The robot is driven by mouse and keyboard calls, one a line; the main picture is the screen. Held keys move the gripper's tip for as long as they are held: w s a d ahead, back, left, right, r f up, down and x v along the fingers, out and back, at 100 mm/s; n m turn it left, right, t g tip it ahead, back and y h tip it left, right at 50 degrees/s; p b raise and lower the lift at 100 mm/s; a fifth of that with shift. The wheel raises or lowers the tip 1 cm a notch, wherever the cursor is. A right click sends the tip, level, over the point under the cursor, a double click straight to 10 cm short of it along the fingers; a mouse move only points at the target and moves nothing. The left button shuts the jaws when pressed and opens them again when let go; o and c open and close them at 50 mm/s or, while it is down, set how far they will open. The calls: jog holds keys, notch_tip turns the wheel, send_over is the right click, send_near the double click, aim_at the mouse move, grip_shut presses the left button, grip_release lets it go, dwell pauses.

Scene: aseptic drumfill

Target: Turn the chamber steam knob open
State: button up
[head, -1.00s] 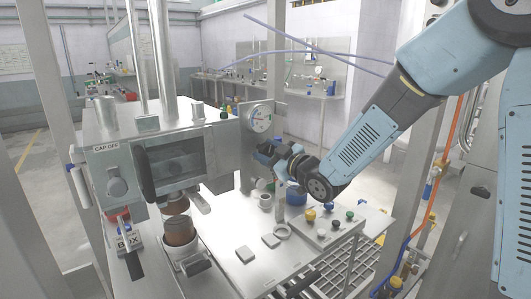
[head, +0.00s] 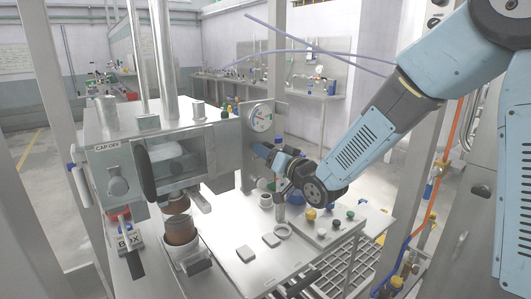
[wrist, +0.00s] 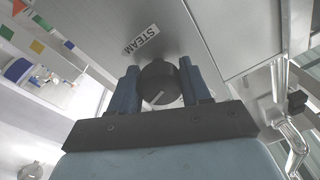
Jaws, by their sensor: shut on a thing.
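The steam knob (wrist: 159,82) is a round dark knob with a pale pointer line, seen in the wrist view next to a white STEAM label (wrist: 139,40). My gripper (wrist: 157,74) has one blue finger on each side of it and is shut on it. The pointer line slants towards the lower left in that view. In the head view my gripper (head: 257,150) reaches the side of the steel chamber (head: 108,137), below the round dial gauge (head: 260,118). The knob is hidden there behind the gripper.
A panel box with coloured knobs (head: 328,227) stands on the steel table (head: 225,268) below my arm. Small steel parts and a ring (head: 283,232) lie near it. A brown-filled vessel (head: 180,230) stands under the chamber.

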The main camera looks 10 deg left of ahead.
jog(key=shift+d+f+m+h, duration=0.1)
jog(key=shift+m+h, duration=0.05)
jog(key=shift+m, duration=0.9)
jog(key=shift+d+f+m+h, duration=0.1)
jog(key=shift+m+h, duration=0.05)
jog(key=shift+m, duration=0.9)
jog(key=o, duration=0.7)
jog(key=shift+w, duration=0.1)
jog(key=o, duration=0.3)
jog(key=shift+a+r, duration=0.1)
jog(key=shift+r, duration=0.05)
